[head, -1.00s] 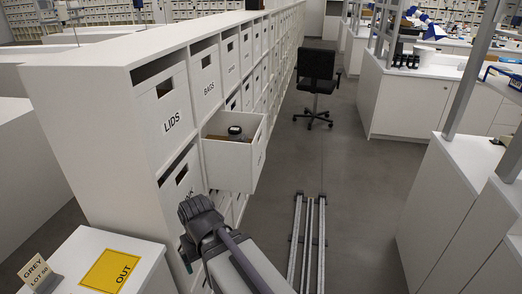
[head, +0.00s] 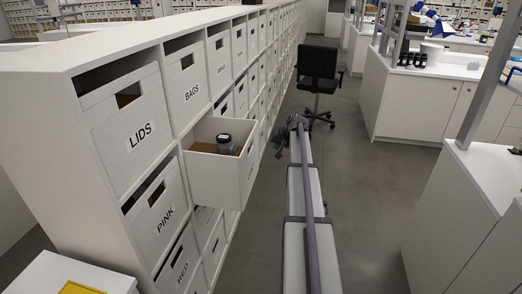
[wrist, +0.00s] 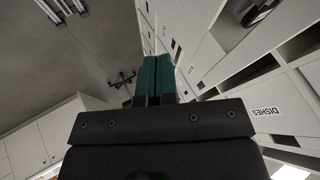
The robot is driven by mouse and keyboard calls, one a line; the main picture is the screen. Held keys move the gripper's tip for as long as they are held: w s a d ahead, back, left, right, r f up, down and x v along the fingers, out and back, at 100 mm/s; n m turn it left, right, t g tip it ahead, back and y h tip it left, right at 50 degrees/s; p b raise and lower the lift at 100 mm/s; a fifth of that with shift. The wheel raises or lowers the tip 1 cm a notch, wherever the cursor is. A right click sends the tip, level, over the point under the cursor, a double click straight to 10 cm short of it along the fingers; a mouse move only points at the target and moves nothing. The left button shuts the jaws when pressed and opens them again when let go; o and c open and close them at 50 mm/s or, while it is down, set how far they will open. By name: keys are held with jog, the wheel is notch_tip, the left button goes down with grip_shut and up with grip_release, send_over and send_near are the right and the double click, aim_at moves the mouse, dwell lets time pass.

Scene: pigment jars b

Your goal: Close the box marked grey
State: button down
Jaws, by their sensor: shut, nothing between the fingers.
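One white box (head: 212,181) stands pulled out of the shelf wall into the aisle, open at the top.
Shut boxes marked LIDS (head: 128,128), BAGS (head: 189,82), PINK (head: 160,208) and RED (head: 179,260) surround it. A black chair (head: 317,70) stands further down the aisle. White cabinets (head: 420,100) line the right. The grey floor between is open.

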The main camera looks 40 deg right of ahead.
jog(key=b, duration=0.8)
send_near(255, 157)
notch_tip(255, 157, down, 5)
jog(key=d, duration=0.2)
jog(key=w+a, duration=0.1)
jog(key=w+a+r, duration=0.1)
jog(key=shift+w+a+r, duration=0.1)
jog(key=shift+w+a, duration=0.15)
jog(key=shift+a, duration=0.05)
